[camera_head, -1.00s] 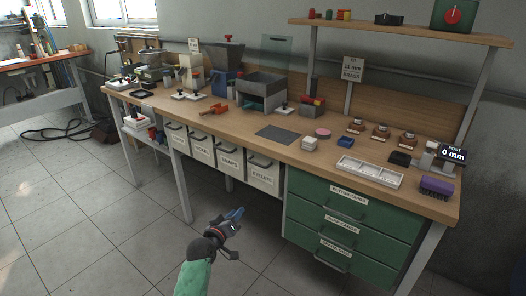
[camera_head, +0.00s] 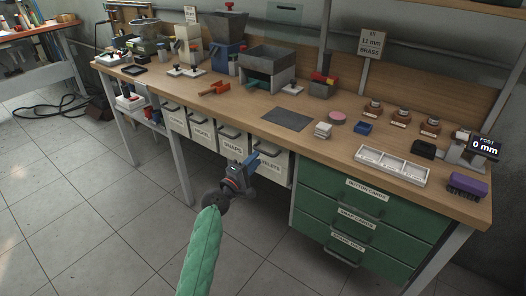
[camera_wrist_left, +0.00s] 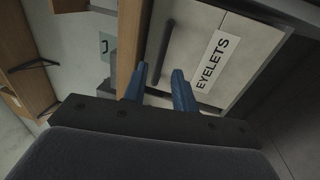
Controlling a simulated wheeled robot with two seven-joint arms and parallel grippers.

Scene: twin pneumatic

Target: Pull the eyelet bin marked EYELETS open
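The EYELETS bin (camera_head: 279,161) is the rightmost of the pale bins under the bench, beside the green drawers. Its front looks flush with its neighbours. In the left wrist view the bin front (camera_wrist_left: 240,45) fills the upper right, with its EYELETS label and a dark bar handle (camera_wrist_left: 160,51). My left gripper (camera_head: 256,160) is in front of the bin and hides part of its face in the head view. In the left wrist view its two blue fingers (camera_wrist_left: 160,82) are apart and empty, with the handle just beyond the gap. My right gripper is not in view.
The wooden bench top (camera_head: 330,155) overhangs the bins. Green drawers (camera_head: 355,222) stand to the right of the EYELETS bin. More bins, including SNAPS (camera_head: 235,147), are to the left. A bench leg (camera_head: 180,165) stands further left. The tiled floor in front is clear.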

